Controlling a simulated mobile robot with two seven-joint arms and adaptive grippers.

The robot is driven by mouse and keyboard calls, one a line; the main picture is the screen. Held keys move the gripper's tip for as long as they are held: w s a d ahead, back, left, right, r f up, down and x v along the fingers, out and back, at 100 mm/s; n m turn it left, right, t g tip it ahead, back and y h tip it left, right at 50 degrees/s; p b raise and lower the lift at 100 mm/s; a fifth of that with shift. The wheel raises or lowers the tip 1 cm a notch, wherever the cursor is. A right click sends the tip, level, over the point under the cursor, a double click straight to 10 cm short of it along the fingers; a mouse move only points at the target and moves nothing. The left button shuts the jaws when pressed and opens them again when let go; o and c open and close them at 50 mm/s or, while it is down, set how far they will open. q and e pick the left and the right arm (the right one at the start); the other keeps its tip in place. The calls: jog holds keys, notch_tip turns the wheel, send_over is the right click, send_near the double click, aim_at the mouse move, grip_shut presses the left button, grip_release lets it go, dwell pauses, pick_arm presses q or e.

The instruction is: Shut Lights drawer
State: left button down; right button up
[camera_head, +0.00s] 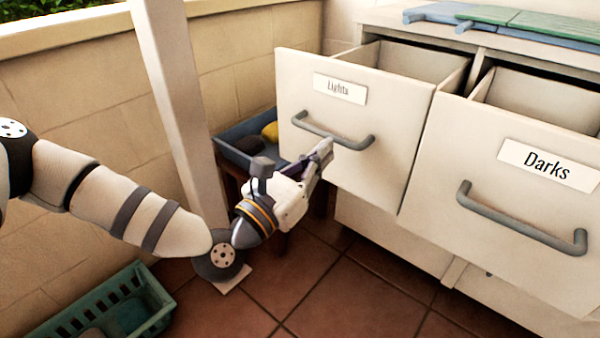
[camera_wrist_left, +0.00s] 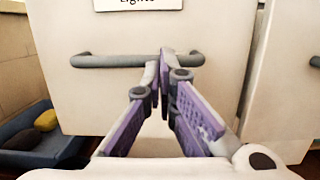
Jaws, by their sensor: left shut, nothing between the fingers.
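The Lights drawer (camera_head: 365,155) is pulled out of the white cabinet, with a "Lights" label (camera_head: 340,88) above its grey bar handle (camera_head: 310,128). My left gripper (camera_head: 326,150) is shut and empty, its fingertips at the drawer front by the handle. In the left wrist view the fingertips (camera_wrist_left: 164,58) overlap the handle (camera_wrist_left: 110,61) right of its middle; I cannot tell whether they touch it. The Lights drawer front (camera_wrist_left: 205,28) fills most of that view. My right gripper is not in view.
The Darks drawer (camera_head: 480,150) is also pulled out, at the right. A blue tray (camera_head: 233,133) with a yellow and a dark item stands left of the drawer. A white post (camera_head: 170,90) and green crate (camera_head: 150,287) are at the left.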

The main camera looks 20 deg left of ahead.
pick_arm(q)
jog(key=shift+w+d+r, duration=0.15)
jog(key=shift+w+d, duration=0.05)
jog(key=shift+w, duration=0.4)
jog(key=shift+w, duration=0.1)
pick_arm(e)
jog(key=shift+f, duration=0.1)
